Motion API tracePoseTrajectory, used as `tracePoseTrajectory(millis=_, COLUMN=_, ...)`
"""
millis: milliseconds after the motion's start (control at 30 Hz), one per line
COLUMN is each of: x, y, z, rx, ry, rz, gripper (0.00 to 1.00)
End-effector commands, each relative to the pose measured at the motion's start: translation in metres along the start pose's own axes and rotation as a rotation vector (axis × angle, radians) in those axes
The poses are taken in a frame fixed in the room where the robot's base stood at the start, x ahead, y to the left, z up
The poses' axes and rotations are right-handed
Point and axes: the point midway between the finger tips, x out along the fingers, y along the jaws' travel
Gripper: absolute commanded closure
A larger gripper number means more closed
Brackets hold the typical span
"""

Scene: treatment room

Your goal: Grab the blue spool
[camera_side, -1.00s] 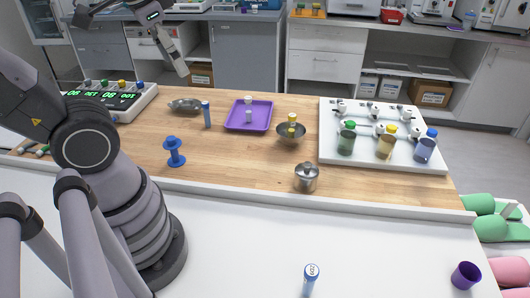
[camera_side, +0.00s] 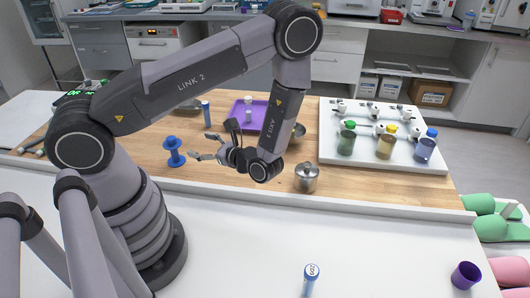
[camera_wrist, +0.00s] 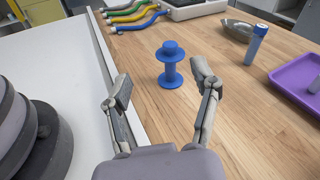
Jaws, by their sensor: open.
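The blue spool (camera_side: 174,152) stands upright on the wooden work surface, left of my gripper in the side view. My gripper (camera_side: 199,146) is low over the wood, its fingers spread and pointing left toward the spool, with a gap between. In the wrist view the spool (camera_wrist: 170,66) stands beyond my open, empty gripper (camera_wrist: 162,88), a little nearer the right finger than the left. Neither finger appears to touch it.
A blue-capped tube (camera_wrist: 256,44), a metal dish (camera_wrist: 240,30) and a purple tray (camera_wrist: 298,86) lie to the right in the wrist view. A lidded metal pot (camera_side: 306,177) stands right of my gripper.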

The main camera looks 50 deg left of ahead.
Motion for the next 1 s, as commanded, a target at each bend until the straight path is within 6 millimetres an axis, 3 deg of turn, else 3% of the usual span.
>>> tracePoseTrajectory(millis=100, x=0.016, y=0.014, z=-0.031, rx=0.117, ry=-0.07, rz=-0.112, gripper=0.39)
tracePoseTrajectory(millis=300, x=0.03, y=0.026, z=-0.057, rx=0.213, ry=-0.115, rz=-0.213, gripper=0.39)
tracePoseTrajectory(millis=467, x=0.046, y=0.025, z=-0.058, rx=0.226, ry=-0.121, rz=-0.221, gripper=0.39)
tracePoseTrajectory(millis=800, x=0.104, y=0.011, z=-0.052, rx=0.224, ry=-0.119, rz=-0.217, gripper=0.39)
tracePoseTrajectory(millis=1000, x=0.116, y=0.008, z=-0.051, rx=0.223, ry=-0.118, rz=-0.222, gripper=0.39)
